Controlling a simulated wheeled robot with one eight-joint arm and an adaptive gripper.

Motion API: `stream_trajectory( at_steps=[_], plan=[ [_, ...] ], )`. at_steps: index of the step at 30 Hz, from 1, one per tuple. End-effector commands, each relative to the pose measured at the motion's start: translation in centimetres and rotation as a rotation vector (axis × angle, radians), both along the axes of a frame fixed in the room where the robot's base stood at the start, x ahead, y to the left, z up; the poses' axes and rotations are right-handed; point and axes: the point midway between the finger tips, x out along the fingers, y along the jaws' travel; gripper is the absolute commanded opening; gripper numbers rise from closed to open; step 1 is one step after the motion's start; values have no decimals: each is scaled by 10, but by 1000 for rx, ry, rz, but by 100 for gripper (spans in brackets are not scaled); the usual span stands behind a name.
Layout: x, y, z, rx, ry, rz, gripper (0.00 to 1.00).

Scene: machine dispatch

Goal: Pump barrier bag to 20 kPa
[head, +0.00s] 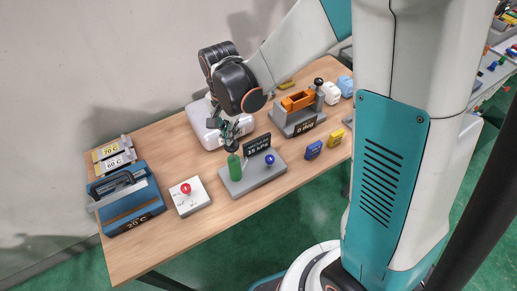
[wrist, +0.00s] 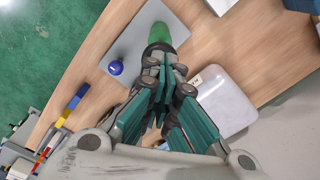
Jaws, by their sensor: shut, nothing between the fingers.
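A grey pump plate (head: 252,178) lies on the wooden table, with an upright green handle (head: 236,167) and a blue knob (head: 270,160). A dark display (head: 257,144) behind it shows a kPa reading, its digits too small to read surely. A white rounded, pillow-like body (head: 207,130) sits behind; I cannot tell if it is the barrier bag. My gripper (head: 232,146) points down at the top of the green handle, shut and empty. In the wrist view the fingertips (wrist: 160,56) overlap the green handle (wrist: 159,34); contact is unclear. The blue knob (wrist: 116,68) stands beside it.
A white block with a red knob (head: 187,189) and a blue 20 °C unit (head: 130,203) stand left. A grey station with an orange tray (head: 297,102), a blue block (head: 314,150) and a yellow block (head: 336,137) stand right. Bare table (head: 180,238) lies in front.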

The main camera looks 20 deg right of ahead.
Motion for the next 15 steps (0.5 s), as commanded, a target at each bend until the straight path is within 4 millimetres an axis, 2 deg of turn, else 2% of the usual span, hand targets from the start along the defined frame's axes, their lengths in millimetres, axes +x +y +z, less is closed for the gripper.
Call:
stream_trajectory(
  at_steps=[15],
  plan=[
    [0,0,-10,0,0,0,0]
  ],
)
